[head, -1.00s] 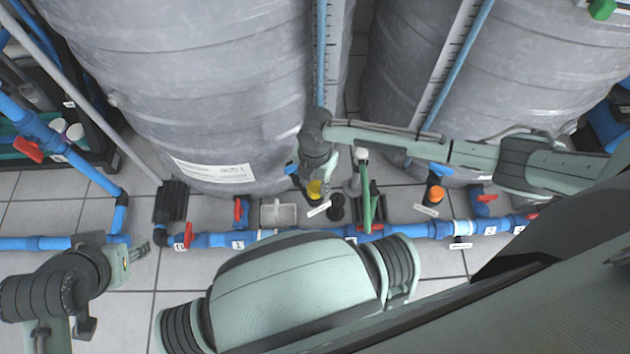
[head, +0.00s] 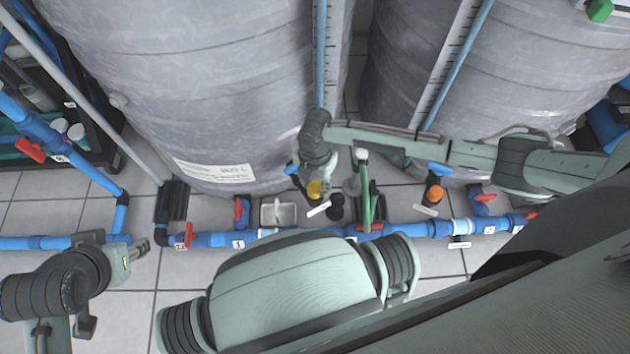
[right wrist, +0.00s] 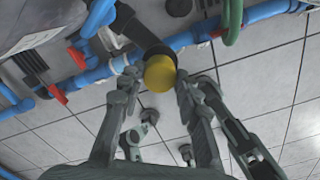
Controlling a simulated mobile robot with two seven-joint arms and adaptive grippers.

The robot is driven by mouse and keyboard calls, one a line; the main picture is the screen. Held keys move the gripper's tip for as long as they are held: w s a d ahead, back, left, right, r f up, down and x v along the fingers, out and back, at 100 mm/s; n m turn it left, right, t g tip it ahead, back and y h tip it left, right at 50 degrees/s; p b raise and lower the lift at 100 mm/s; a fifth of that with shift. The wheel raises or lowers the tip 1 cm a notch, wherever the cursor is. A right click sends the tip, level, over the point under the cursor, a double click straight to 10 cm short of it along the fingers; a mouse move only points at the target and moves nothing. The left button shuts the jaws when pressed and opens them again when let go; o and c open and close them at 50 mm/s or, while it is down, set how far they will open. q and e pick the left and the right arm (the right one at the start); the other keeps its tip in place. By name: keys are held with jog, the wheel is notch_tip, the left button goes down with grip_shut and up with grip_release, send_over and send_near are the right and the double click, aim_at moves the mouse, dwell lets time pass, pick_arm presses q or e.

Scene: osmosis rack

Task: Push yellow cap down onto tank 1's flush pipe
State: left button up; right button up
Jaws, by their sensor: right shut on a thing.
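The yellow cap (head: 314,189) is at the foot of the big grey tank (head: 210,100) on the left. My right gripper (right wrist: 158,82) is shut on the yellow cap, which also shows between its fingertips in the right wrist view (right wrist: 160,74). A black pipe end (right wrist: 158,52) shows directly behind the cap; I cannot tell how far the cap is seated on it. In the head view the right gripper (head: 325,176) partly covers the cap and pipe. My left gripper (head: 142,249) is far left above the floor, away from the cap; its finger opening is unclear.
A blue pipe run (head: 405,230) with red valve handles (head: 188,235) crosses the floor in front of the tanks. A green hose (head: 367,208) stands just right of the cap. An orange cap (head: 435,193) is by the second tank (head: 540,70). A white tray (head: 279,213) lies nearby.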

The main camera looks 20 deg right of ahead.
aim_at(315, 187)
jog(key=shift+p, duration=0.35)
dwell(0.5)
jog(key=shift+f+b, duration=0.3)
jog(key=shift+f, duration=0.1)
dwell(0.3)
jog(key=o, duration=0.9)
jog(key=shift+r, duration=0.1)
notch_tip(315, 187, up, 12)
jog(key=shift+f, duration=0.1)
dwell(0.4)
